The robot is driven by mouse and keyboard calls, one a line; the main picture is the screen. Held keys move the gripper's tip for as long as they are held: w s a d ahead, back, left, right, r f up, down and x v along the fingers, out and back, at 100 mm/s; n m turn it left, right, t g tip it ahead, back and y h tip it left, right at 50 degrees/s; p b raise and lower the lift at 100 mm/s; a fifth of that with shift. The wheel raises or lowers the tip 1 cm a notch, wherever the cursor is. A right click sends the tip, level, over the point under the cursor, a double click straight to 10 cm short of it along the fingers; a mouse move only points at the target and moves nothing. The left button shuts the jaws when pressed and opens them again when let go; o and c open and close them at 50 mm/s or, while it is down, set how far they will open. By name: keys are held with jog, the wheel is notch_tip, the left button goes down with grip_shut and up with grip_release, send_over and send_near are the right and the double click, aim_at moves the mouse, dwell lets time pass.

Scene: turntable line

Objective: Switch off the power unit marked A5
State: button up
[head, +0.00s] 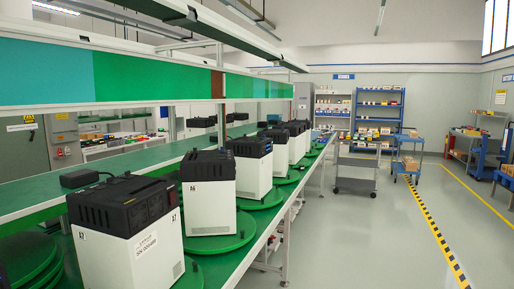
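Several power units with white lower bodies and black tops stand in a row on green round turntables along the bench. The nearest unit (130,256) is at the lower left, with a small mark that looks like A7. The second unit (208,205) has a small mark that looks like A6. The third unit (253,176) stands behind it, and its mark is too small to read. A fourth unit (281,160) and more follow, partly hidden by each other. I cannot make out an A5 mark or any switch position. My gripper is not in view.
The green bench (45,197) runs from lower left into the distance. A small black box (79,178) lies on it. A grey cart (356,172) stands in the aisle. A blue trolley (407,157) and shelves are farther back. Open floor (345,240) lies right of the bench.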

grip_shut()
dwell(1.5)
